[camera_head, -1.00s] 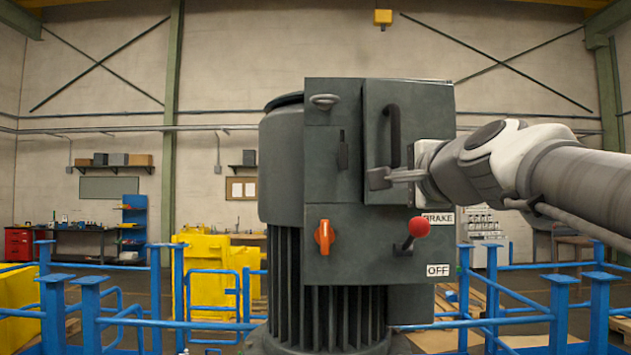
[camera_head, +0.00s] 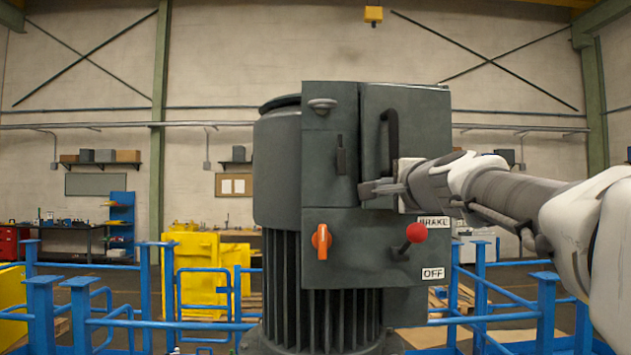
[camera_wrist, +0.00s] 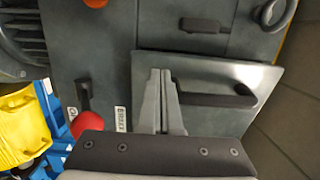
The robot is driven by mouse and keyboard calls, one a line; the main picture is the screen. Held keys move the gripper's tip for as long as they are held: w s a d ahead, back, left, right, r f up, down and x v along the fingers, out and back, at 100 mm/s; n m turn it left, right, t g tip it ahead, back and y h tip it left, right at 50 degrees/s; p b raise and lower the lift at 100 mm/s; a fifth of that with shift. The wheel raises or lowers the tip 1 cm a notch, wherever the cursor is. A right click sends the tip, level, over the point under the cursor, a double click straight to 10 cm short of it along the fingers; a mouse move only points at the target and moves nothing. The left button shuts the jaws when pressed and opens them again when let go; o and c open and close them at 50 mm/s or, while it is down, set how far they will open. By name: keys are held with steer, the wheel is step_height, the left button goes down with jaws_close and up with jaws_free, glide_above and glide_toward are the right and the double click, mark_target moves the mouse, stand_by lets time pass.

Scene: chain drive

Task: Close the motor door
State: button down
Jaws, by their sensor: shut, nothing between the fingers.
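The motor door (camera_head: 425,108) is a dark grey panel on the upper right of the grey motor box, with a black bar handle (camera_head: 390,138). In the wrist view, the door (camera_wrist: 225,75) has a visible edge and stands slightly proud of the box; whether it is fully closed I cannot tell. My gripper (camera_head: 370,188) is shut and empty in front of the door's lower left part, just below the handle. In the wrist view, the fingertips (camera_wrist: 160,72) lie over the door beside the handle (camera_wrist: 212,98). Whether they touch the door is unclear.
Below the door are a red-knobbed brake lever (camera_head: 416,232) and an orange rotary switch (camera_head: 321,241). Blue railings (camera_head: 180,325) surround the motor.

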steer(key=shift+w+a+p, duration=0.15)
steer(key=shift+w+a, duration=0.05)
steer(key=shift+w, duration=0.65)
steer(key=shift+w+a+p, duration=0.15)
steer(key=shift+w, duration=0.7)
steer(key=w, duration=0.1)
steer(key=w+a, duration=0.1)
steer(key=w, duration=0.1)
steer(key=shift+w, duration=0.15)
steer(key=shift+r, duration=0.2)
steer(key=shift+f, duration=0.15)
